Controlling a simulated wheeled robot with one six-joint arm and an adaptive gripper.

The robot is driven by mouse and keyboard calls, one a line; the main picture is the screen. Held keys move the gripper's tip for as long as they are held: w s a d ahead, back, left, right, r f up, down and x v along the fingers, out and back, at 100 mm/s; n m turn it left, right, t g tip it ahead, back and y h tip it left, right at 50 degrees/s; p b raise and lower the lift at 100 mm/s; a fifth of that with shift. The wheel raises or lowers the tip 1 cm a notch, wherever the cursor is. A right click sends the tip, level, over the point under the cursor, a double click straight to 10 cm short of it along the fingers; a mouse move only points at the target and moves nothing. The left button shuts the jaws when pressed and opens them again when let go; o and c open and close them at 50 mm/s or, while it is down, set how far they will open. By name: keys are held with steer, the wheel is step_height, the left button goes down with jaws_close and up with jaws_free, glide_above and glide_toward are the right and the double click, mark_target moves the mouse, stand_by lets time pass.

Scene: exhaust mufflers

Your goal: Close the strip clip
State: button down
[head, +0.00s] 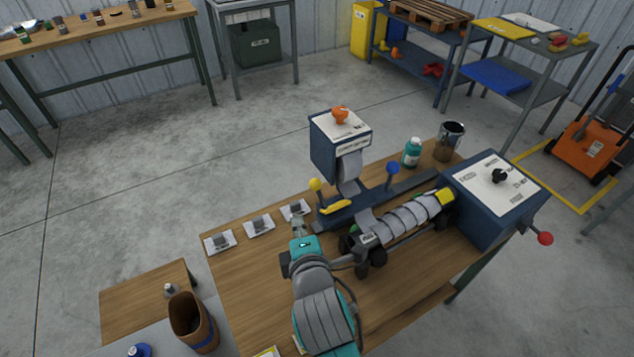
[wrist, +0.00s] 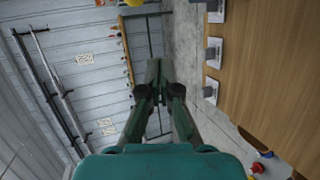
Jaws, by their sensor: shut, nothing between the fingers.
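No part is plainly marked as the strip clip. A yellow lever piece (head: 336,207) lies low on the blue fixture beneath a hanging grey strip (head: 349,172); I cannot tell whether it is the clip or how it stands. A yellow-knobbed lever (head: 315,185) and a blue-knobbed lever (head: 393,168) stand on this fixture. A banded grey roll (head: 405,218) lies in front of it. My gripper (head: 298,222) is near the small white plates, left of the fixture. In the wrist view my gripper (wrist: 155,66) is shut and empty.
White plates with grey pieces (head: 222,241) line the bench's left edge and show in the wrist view (wrist: 212,52). A blue control box (head: 490,190) with a red-knobbed crank (head: 545,238) stands right. A teal bottle (head: 412,153) and metal can (head: 451,135) stand behind.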

steer(key=w+a+r+x, duration=0.1)
steer(key=r+x, duration=0.1)
steer(key=x, duration=0.9)
steer(key=shift+n, duration=0.3)
steer(key=shift+s+d+r, duration=0.1)
steer(key=shift+d+r, duration=0.15)
steer(key=shift+d, duration=0.4)
steer(key=shift+s+d+r, duration=0.1)
steer(key=shift+d+r, duration=0.1)
steer(key=shift+d, duration=0.45)
steer(key=shift+d+r, duration=0.25)
steer(key=shift+d, duration=0.45)
